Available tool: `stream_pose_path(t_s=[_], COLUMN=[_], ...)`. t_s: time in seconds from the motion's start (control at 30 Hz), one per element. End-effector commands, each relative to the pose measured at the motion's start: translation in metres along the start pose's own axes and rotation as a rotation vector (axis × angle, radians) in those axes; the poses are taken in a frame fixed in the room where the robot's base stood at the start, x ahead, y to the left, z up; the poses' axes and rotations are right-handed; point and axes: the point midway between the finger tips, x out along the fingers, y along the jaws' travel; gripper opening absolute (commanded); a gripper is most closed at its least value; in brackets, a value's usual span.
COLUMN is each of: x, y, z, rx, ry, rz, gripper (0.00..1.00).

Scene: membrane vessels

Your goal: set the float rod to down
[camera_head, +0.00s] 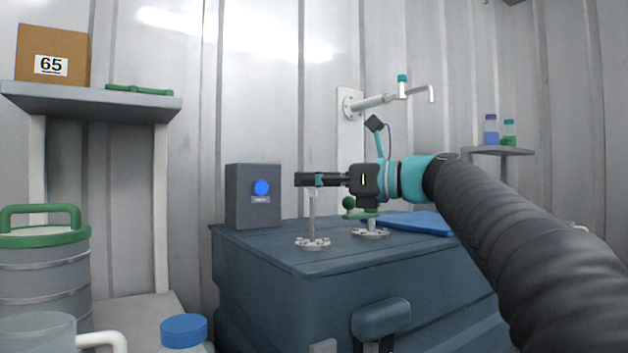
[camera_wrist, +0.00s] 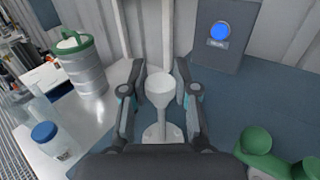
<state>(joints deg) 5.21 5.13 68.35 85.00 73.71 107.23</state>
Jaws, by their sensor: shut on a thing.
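The float rod (camera_head: 312,214) is a thin pale upright rod on a round bolted flange on top of the dark blue vessel. In the wrist view its wide white top (camera_wrist: 160,86) sits between my two fingers, with the stem running down to the flange. My gripper (camera_head: 304,180) reaches in level from the right and is shut on the rod's upper end. The fingers hide the top of the rod in the head view. It also shows in the wrist view (camera_wrist: 161,80).
A grey box with a blue button (camera_head: 261,187) stands behind the rod. A green-handled valve (camera_head: 361,214) on a flange is to the right, under my wrist. A blue mat (camera_head: 425,223) lies farther right. A wall pipe (camera_head: 375,102) is above.

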Motion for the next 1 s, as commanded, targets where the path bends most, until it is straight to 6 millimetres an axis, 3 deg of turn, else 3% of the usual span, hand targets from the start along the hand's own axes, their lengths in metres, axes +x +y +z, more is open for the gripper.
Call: stream_pose_path(t_s=[0.17,0.47,0.8,0.83,0.93,1.0], x=[0.000,0.000,0.000,0.000,0.000,0.000], y=[0.000,0.000,0.000,-0.001,-0.001,0.000], z=[-0.008,-0.051,-0.057,-0.058,-0.057,-0.057], rx=[0.003,0.003,0.003,0.003,0.003,0.002], ry=[-0.001,0.000,0.005,0.005,0.005,0.003], rz=[-0.001,-0.001,0.002,0.002,0.001,0.001], gripper=[0.00,0.00,0.00,0.32,0.56,0.56])
